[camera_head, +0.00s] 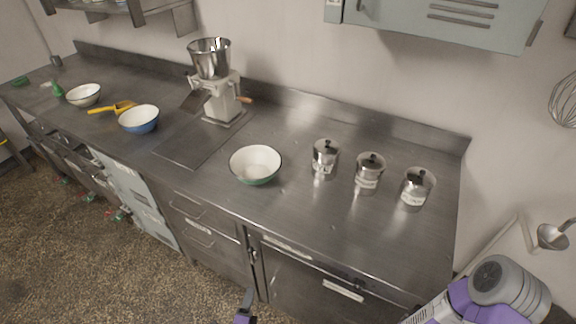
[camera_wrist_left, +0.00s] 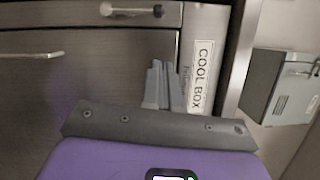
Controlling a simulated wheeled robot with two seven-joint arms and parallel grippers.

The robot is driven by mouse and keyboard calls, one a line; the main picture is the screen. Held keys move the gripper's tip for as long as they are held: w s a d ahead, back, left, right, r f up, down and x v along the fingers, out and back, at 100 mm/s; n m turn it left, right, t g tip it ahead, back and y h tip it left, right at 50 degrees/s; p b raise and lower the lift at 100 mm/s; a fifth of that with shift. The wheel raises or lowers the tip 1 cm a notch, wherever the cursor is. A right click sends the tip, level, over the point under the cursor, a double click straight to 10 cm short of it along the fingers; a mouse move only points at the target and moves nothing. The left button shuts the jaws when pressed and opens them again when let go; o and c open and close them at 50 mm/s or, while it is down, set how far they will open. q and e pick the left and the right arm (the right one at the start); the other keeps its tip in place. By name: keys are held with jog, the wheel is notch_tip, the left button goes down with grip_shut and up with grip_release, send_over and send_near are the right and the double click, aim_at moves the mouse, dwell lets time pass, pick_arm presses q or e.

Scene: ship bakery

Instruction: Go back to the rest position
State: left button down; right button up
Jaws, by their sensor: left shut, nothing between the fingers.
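My left gripper (camera_head: 249,293) is at the bottom of the head view, low in front of the counter's cabinets. In the left wrist view its two grey fingers (camera_wrist_left: 165,70) are together with nothing between them. A steel cabinet front and a "COOL BOX" label (camera_wrist_left: 201,75) show behind the fingers. Part of my right arm (camera_head: 480,300), purple and grey, shows at the lower right of the head view. My right gripper is not in view.
The steel counter (camera_head: 310,207) holds a green-white bowl (camera_head: 256,165), several lidded canisters including one at the right (camera_head: 416,188), a mill (camera_head: 214,85), a blue bowl (camera_head: 139,120), a yellow scoop (camera_head: 113,108) and a white bowl (camera_head: 83,95). Open floor (camera_head: 100,255) lies left.

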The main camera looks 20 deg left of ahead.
pick_arm(q)
jog(key=s+d+r+m+g+h, duration=0.3)
jog(key=d+m+g+h, duration=0.2)
jog(key=d+m+h, duration=0.45)
jog(key=s+d+r+m+g+h, duration=0.2)
jog(key=d+r+m+g+h, duration=0.15)
jog(key=d+m+h, duration=0.6)
jog(key=s+d+f+m+g+y, duration=0.2)
jog(key=s+d+m+g, duration=0.2)
jog(key=s+m+g, duration=0.6)
jog(key=s+a+f+m+g+y, duration=0.2)
jog(key=s+a+m+g+y, duration=0.3)
jog(key=m, duration=0.6)
jog(key=w+a+r+m+t+y, duration=0.1)
jog(key=w+m+t+y, duration=0.4)
jog(key=w+m, duration=0.6)
jog(key=shift+a+r+t+y, duration=0.3)
jog(key=shift+a+t, duration=0.05)
jog(key=shift+a, duration=0.45)
